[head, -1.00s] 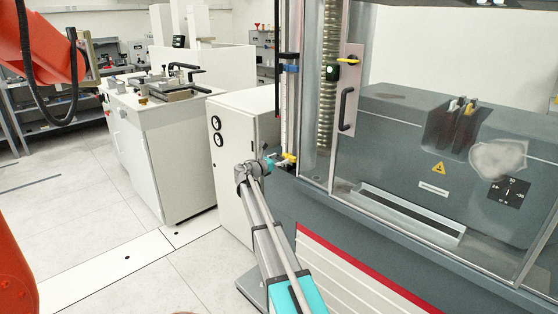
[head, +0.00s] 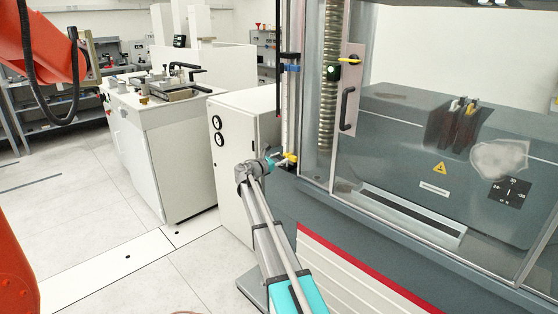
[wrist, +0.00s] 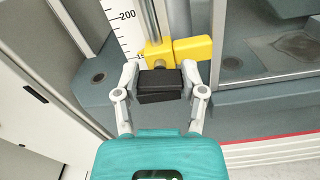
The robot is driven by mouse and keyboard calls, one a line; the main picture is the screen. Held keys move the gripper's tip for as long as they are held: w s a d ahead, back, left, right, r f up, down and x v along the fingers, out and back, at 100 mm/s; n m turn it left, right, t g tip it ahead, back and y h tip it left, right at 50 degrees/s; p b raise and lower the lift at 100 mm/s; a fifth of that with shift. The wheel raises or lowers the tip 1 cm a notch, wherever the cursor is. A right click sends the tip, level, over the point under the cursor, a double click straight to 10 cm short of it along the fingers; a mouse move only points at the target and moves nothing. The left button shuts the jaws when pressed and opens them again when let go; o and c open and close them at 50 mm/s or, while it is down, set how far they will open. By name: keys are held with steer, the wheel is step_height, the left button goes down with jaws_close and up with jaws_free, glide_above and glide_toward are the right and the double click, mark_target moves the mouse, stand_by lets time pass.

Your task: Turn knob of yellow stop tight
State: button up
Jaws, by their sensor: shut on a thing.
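The yellow stop (head: 291,157) sits low on the upright rod beside the machine's scale. In the wrist view the yellow stop (wrist: 192,49) has a block around the rod and an arm reaching right. Its black knob (wrist: 160,86) faces my gripper (wrist: 160,82). The two grey fingers are closed on the knob from left and right. In the head view my gripper (head: 268,161) is at the stop's left side, and the knob is hidden there.
A blue stop (head: 291,68) sits higher on the same rod. The scale (wrist: 121,25) stands just left of the rod. The glass door with its black handle (head: 346,108) is to the right. A white cabinet (head: 240,140) stands close left of my gripper.

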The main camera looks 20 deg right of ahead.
steer(key=m, duration=0.4)
steer(key=shift+s+d, duration=0.1)
steer(key=shift+d, duration=0.05)
steer(key=m, duration=0.8)
steer(key=shift+s+d, duration=0.1)
steer(key=m, duration=0.4)
steer(key=shift+f, duration=0.1)
steer(key=o, duration=1.1)
steer(key=shift+c, duration=0.2)
steer(key=shift+o, duration=0.5)
steer(key=shift+a, duration=0.2)
